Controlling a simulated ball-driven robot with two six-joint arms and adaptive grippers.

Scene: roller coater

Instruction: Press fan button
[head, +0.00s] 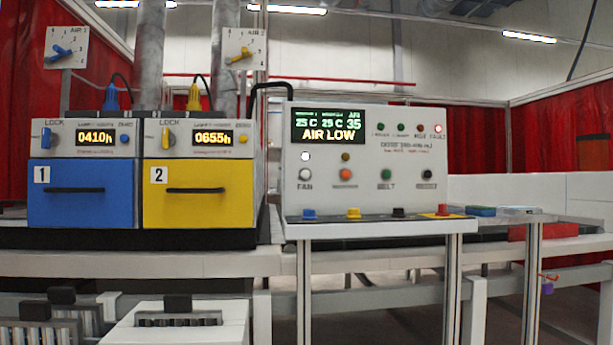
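A grey control panel (362,190) stands right of centre in the head view. The word FAN is printed at its lower left, and a small pale round button (305,174) sits just above that word. A white round spot (305,156), which looks like a lamp, is above this button. To the right in the same row are an orange button (345,174), a green button (386,174) and a dark button (427,174). The panel's display (328,126) reads AIR LOW. Neither of my grippers is in view.
A blue drawer unit (82,208) and a yellow drawer unit (198,212) stand at the left. A ledge (380,230) below the panel carries blue, yellow, black and red knobs. A red lamp (438,129) labelled FAULT is lit. The space before the panel is clear.

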